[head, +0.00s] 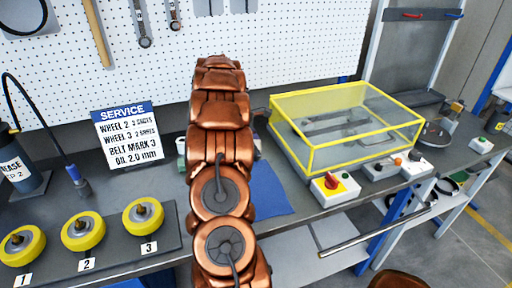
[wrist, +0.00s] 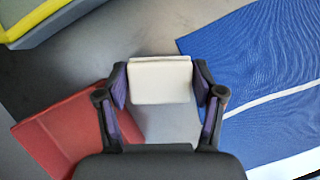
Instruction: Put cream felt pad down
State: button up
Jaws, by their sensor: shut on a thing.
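The cream felt pad (wrist: 160,82) is a small pale block in the wrist view, between the two fingers of my gripper (wrist: 160,86). The fingers press on its left and right sides. The pad is over the grey bench top, between a red pad or block at left and a blue mat (wrist: 265,85) at right. I cannot tell whether it touches the bench. In the head view my copper-coloured arm hides the gripper and the pad.
A red flat thing (wrist: 62,135) lies left of my gripper. A yellow-framed clear case (head: 345,125) stands at the right of the bench, with a red-knob switch box (head: 333,188) before it. Yellow wheels (head: 83,232) and a service sign (head: 127,133) are at left.

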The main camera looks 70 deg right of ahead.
jog(key=shift+f, duration=1.05)
jog(key=shift+f, duration=0.2)
jog(key=o, duration=1)
jog(key=shift+r, duration=0.1)
jog(key=shift+b+v, duration=1.55)
jog(key=shift+v, duration=4.6)
jog(key=shift+s, duration=0.1)
